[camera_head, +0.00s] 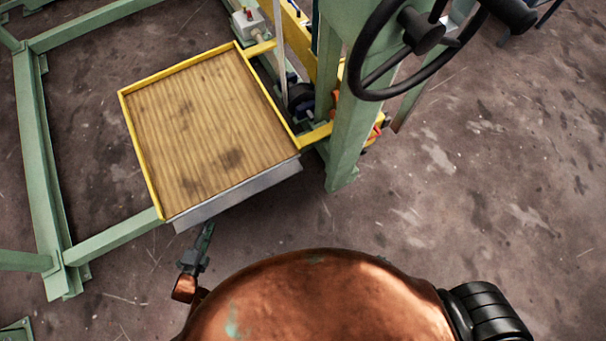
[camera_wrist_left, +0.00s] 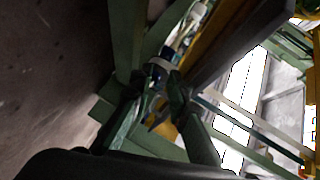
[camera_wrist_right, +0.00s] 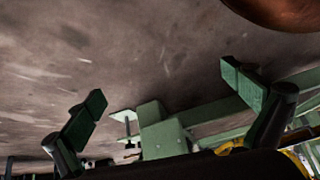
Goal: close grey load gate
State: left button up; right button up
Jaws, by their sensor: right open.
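The grey load gate (camera_head: 238,192) is a metal flap along the near edge of the wooden platform and slants down and outward from it. My left gripper (camera_head: 208,232) is just below the gate, towards its left end; I cannot tell whether it touches. In the left wrist view, the left fingers (camera_wrist_left: 160,105) appear close together, and a dark grey plate (camera_wrist_left: 235,50), probably the gate, passes close above them. Whether they hold anything is unclear. My right gripper (camera_wrist_right: 168,92) is open and empty in the right wrist view, and is not visible in the head view.
The wooden platform (camera_head: 205,120) has a yellow rim and is empty. Green frame beams (camera_head: 40,160) run along its left side. A green post (camera_head: 350,130) and a black handwheel (camera_head: 365,75) stand at its right. The floor at the right (camera_head: 480,190) is clear.

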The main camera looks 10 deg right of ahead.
pick_arm(q)
jog(key=w+d+f+m+h+b, duration=0.2)
jog(key=w+d+m+h+b, duration=0.1)
jog(key=m+b, duration=0.25)
jog(key=m+g+h+b, duration=0.2)
jog(key=m+h+b, duration=0.6)
jog(key=m+b, duration=0.2)
send_near(240, 199)
notch_tip(240, 199, down, 3)
jog(key=w+d, duration=0.2)
jog(key=w, duration=0.1)
jog(key=b+x, duration=0.1)
jog(key=x, duration=0.5)
jog(key=shift+w+d, duration=0.25)
jog(key=shift+d, duration=0.1)
pick_arm(e)
jog(key=w+a+f+t+y, duration=0.1)
jog(key=w+a+f+t, duration=0.1)
jog(key=w+a, duration=0.2)
jog(key=shift+w+a+t+y, duration=0.25)
jog(key=shift+a+t+y, duration=0.05)
jog(key=shift+a, duration=0.05)
pick_arm(q)
jog(key=shift+c, duration=0.3)
grip_shut()
